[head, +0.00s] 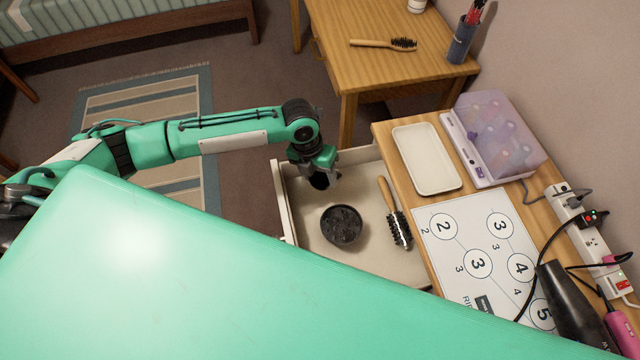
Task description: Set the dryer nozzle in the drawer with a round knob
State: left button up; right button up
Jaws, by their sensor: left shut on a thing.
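My left gripper (320,170) reaches in from the left over the open drawer (308,228) and points down. It is shut on a small black piece, which looks like the dryer nozzle (318,182); the gripper partly hides it. The nozzle is over the far left part of the drawer; I cannot tell whether it touches the floor of the drawer. In the drawer are a round black bowl-like piece (342,226) and a round brush with a wooden handle (396,220). The drawer's knob is not visible. My right gripper is not in view.
The wooden counter right of the drawer holds a white tray (426,158), a lilac box (495,135), a numbered sheet (476,250), a black dryer (572,305) and a power strip (590,235) with cables. A wooden table (385,65) with a brush stands behind.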

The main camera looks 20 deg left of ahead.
aim_at(317, 182)
pick_arm(q)
jog(key=x, duration=0.3)
jog(key=a+x, duration=0.1)
jog(key=x, duration=0.1)
jog(key=shift+f, duration=1)
jog(key=o, duration=1)
jog(key=shift+c, duration=0.2)
jog(key=shift+r, duration=0.2)
jog(key=shift+w+a+r, duration=0.1)
jog(key=shift+r, duration=0.25)
jog(key=v, duration=1)
jog(key=shift+a+r, duration=0.1)
jog(key=shift+r, duration=0.4)
jog(key=shift+a+r, duration=0.1)
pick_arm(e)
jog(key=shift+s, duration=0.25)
